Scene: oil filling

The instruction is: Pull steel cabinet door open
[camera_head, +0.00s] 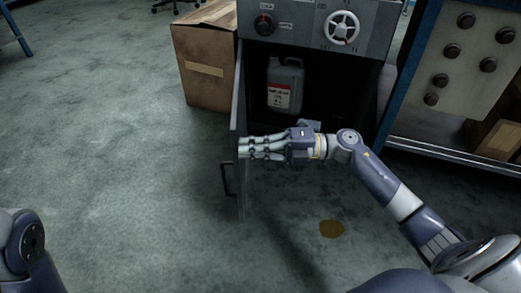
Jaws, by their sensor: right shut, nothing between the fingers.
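The steel cabinet (305,22) stands at the top centre with a grey front, a black knob and a white handwheel. Its door (238,189) stands open on the left side, seen almost edge-on, with a dark handle (227,179) on its outer face. A grey jug (285,86) with a red and white label stands inside the dark interior. My right gripper (243,148) is shut and empty, with its fingertips at the inner side of the door; I cannot tell whether they touch it. My left arm shows only at the lower left, and its gripper is out of view.
A cardboard box (204,84) stands left of the cabinet. A blue-framed panel with several knobs (467,49) stands at the right, with another box (497,139) under it. A brown spot (332,229) lies on the floor. The floor left of the door is clear.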

